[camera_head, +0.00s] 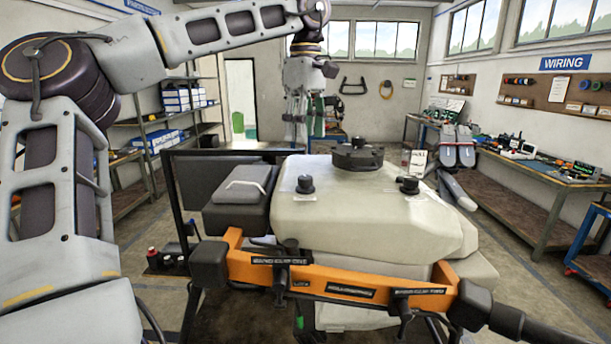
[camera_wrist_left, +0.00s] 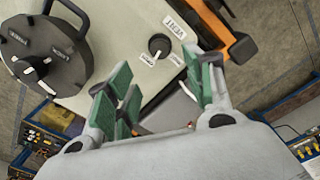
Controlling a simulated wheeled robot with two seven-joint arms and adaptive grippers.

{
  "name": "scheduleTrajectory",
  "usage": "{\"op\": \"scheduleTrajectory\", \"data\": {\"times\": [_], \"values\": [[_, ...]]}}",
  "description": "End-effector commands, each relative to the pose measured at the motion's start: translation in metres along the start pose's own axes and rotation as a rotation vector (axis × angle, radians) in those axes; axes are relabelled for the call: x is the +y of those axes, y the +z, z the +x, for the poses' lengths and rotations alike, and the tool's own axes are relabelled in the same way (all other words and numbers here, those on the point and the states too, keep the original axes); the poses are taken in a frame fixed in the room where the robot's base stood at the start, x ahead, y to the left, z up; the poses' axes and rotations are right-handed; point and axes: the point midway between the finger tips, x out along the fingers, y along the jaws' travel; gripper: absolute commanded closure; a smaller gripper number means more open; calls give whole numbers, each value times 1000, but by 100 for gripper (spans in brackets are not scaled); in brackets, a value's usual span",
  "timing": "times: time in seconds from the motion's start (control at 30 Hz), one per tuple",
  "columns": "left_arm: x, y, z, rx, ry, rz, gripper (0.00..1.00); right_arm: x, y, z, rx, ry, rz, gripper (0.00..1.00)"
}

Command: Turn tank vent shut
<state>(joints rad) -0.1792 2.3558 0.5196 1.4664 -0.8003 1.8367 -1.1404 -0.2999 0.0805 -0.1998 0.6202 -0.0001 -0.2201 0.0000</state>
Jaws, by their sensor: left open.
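The pale tank (camera_head: 375,215) has a black lid (camera_head: 357,155) on top. A small black vent knob (camera_head: 305,184) stands near its left front corner; it also shows in the left wrist view as the vent knob (camera_wrist_left: 159,45), beside a label reading VENT. A pale mark on the knob points toward a small white label at its lower left. My left gripper (camera_head: 307,112) hangs above the tank, fingers down. In the left wrist view its green-padded fingers (camera_wrist_left: 165,95) are apart and empty, and the knob lies beyond them, untouched. My right gripper is out of view.
A second black knob (camera_head: 409,185) is on the tank's right side. An orange frame bar (camera_head: 345,285) crosses the front. Grey folded parts (camera_head: 458,145) rise behind the right side. Benches line the walls.

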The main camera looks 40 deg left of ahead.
Motion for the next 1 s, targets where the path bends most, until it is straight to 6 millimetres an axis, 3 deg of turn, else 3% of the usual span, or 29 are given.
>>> {"op": "scheduleTrajectory", "data": {"times": [0.8, 1.0], "values": [[0, 0, 94, -1, -1, -1, 48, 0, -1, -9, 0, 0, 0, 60], [0, 0, 107, -1, 1, 0, 48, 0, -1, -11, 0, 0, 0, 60]]}}
